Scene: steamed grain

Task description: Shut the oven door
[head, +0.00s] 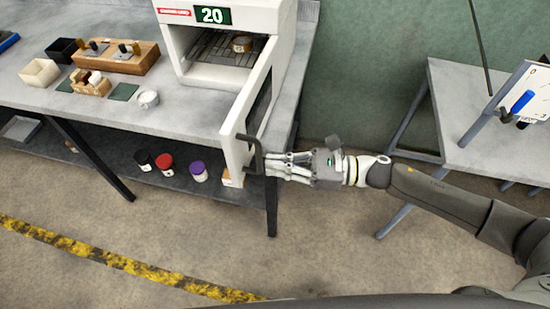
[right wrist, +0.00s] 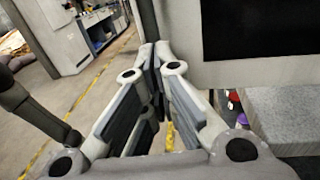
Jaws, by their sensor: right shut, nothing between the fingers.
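The white oven (head: 225,65) stands on the grey bench, with a green display reading 20. Its door (head: 238,125) is open and swings out on the right side toward me. A dark handle (head: 256,150) is at the door's free edge. My right gripper (head: 268,160) is shut and empty, its fingertips right at the handle; I cannot tell if they touch. In the right wrist view, the shut fingertips (right wrist: 156,55) meet in front of the dark handle bar (right wrist: 149,18), beside the door (right wrist: 225,72) with its dark window. My left gripper is out of view.
A small round container (head: 242,44) sits on the rack inside the oven. The bench (head: 190,118) carries a wooden block (head: 118,61) and small trays. Jars stand on the shelf below. A side table (head: 480,110) is at the right. Floor in front is clear.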

